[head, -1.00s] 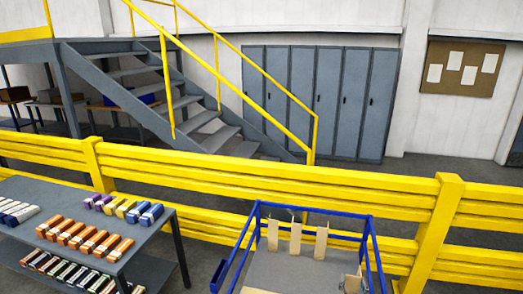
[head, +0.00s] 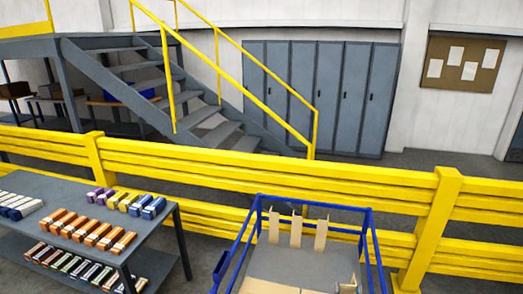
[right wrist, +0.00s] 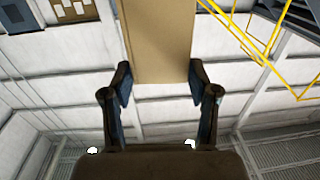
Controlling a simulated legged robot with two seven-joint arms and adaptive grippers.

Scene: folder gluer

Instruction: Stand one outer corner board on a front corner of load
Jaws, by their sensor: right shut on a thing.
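My right gripper (right wrist: 160,82) is shut on a flat tan corner board (right wrist: 160,40), which stretches away between its two fingers in the right wrist view. In the head view the right gripper (head: 347,288) is only partly seen at the bottom edge, inside the blue frame, with a tan piece beside it. Three tan boards (head: 297,231) stand side by side at the back of the blue frame (head: 315,205). A tan surface (head: 265,287), possibly the load, shows at the bottom edge; its front corners are out of view. My left gripper is not in view.
A grey table (head: 160,226) at the left bears several coloured cartons on two levels. A yellow guard rail (head: 380,188) runs behind the blue frame. Stairs and grey lockers (head: 345,95) are beyond it. The grey surface (head: 300,266) inside the frame looks bare.

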